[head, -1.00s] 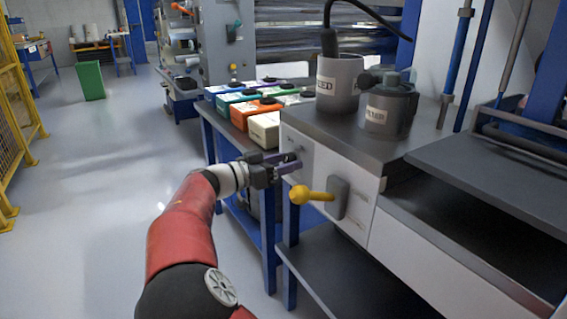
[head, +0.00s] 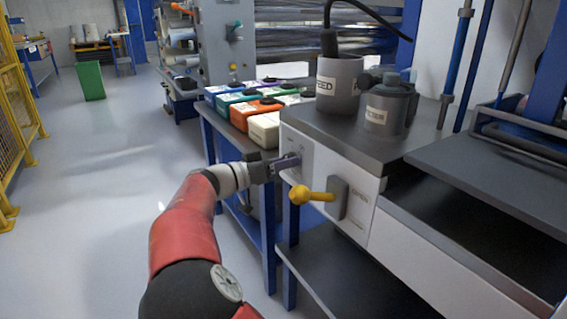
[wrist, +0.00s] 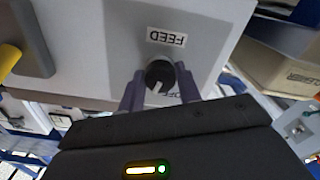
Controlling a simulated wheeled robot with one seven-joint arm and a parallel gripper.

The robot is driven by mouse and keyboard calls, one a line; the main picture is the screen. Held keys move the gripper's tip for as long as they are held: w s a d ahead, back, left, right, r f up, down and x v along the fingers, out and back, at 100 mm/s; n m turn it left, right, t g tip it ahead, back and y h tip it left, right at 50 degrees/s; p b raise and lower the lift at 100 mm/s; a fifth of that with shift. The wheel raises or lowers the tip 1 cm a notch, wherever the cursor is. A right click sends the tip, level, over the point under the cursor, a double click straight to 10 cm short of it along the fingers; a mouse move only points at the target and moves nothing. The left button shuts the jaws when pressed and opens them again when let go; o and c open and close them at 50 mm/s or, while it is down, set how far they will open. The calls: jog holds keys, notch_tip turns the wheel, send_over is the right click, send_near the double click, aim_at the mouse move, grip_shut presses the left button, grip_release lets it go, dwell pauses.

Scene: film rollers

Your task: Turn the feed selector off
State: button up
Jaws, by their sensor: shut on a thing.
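The feed selector is a small round black knob (wrist: 159,72) with a white pointer mark, set on the pale front panel (wrist: 210,25). In the wrist view a FEED label (wrist: 166,37) reads upside down above the knob. A partly hidden label that seems to read OFF (wrist: 184,98) lies by the right finger. My gripper (head: 289,162) is at the panel's left part in the head view. Its purple fingers stand on both sides of the knob, shut on it. The pointer mark faces down toward my gripper in the wrist view. The fingers mostly hide the knob in the head view.
A yellow-knobbed lever (head: 313,195) on a grey mount sticks out of the panel, right of my gripper. Two grey pots (head: 339,88) (head: 388,106) stand on the cabinet top. Colored boxes (head: 265,128) sit on a blue-framed bench behind. Open floor lies left.

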jog(key=shift+n+p, duration=1.8)
jog(key=shift+n, duration=2.9)
jog(key=o, duration=1)
jog(key=shift+c, duration=0.2)
jog(key=shift+s, duration=0.1)
jog(key=v, duration=0.7)
jog(key=shift+s+a, duration=0.2)
jog(key=shift+a, duration=0.15)
